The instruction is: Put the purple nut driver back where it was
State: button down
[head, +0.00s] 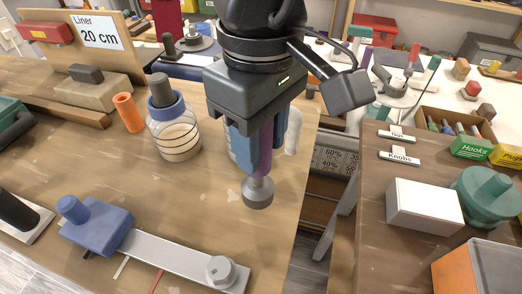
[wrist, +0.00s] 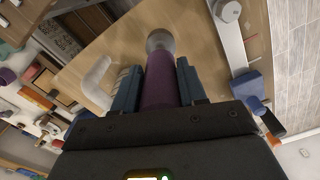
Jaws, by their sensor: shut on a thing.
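My gripper (head: 259,150) is shut on the purple nut driver, holding it by its purple handle (head: 266,143) between two blue fingers. The driver points downward, with its grey metal socket end (head: 257,193) over the wooden bench near its right edge. I cannot tell whether the socket touches the bench. In the wrist view the purple handle (wrist: 160,82) lies between the fingers and the round grey end (wrist: 160,41) shows beyond them. The place where the driver was is not clear from these frames.
A glass jar (head: 174,138) and an orange cylinder (head: 128,112) stand left of my gripper. A blue block (head: 97,226) and metal bar (head: 170,258) lie in front. Right of a gap, another table holds a white box (head: 424,207) and a teal object (head: 486,196).

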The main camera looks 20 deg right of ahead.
aim_at(261, 157)
notch_tip(261, 157, down, 3)
jog(key=shift+f+p, duration=0.1)
jog(key=shift+p, duration=0.25)
jog(key=shift+f, duration=0.15)
jog(key=shift+f+b, duration=0.2)
jog(key=shift+b, duration=0.2)
jog(key=c, duration=0.6)
grip_release()
jog(key=shift+r, duration=0.2)
jog(key=shift+r+p, duration=0.2)
jog(key=shift+p, duration=0.35)
notch_tip(261, 157, up, 12)
jog(key=shift+f+b, duration=0.15)
jog(key=shift+b, duration=0.6)
